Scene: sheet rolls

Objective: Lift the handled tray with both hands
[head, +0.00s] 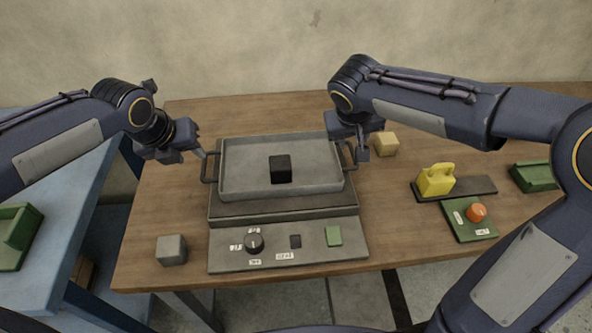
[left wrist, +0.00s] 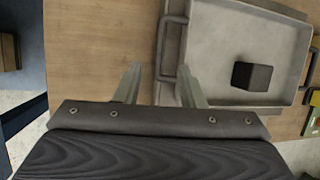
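The grey handled tray (head: 240,188) sits level on a grey machine base, with a black cube (head: 280,169) inside it. Its left handle (head: 207,167) and right handle (head: 350,156) stick out at the sides. My left gripper (head: 201,152) is beside the left handle. In the left wrist view its two fingers (left wrist: 158,88) are spread apart with nothing clamped, and the handle (left wrist: 160,60) is close to the right-hand finger. My right gripper (head: 364,154) points down beside the right handle; its finger gap and any contact cannot be made out.
The machine's front panel (head: 310,252) has a black knob and a green button. A grey cube (head: 172,249) is at front left. A tan block (head: 386,144), yellow weight-like object (head: 436,180) and orange-knob panel (head: 470,224) are on the right. A blue table (head: 70,220) adjoins on the left.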

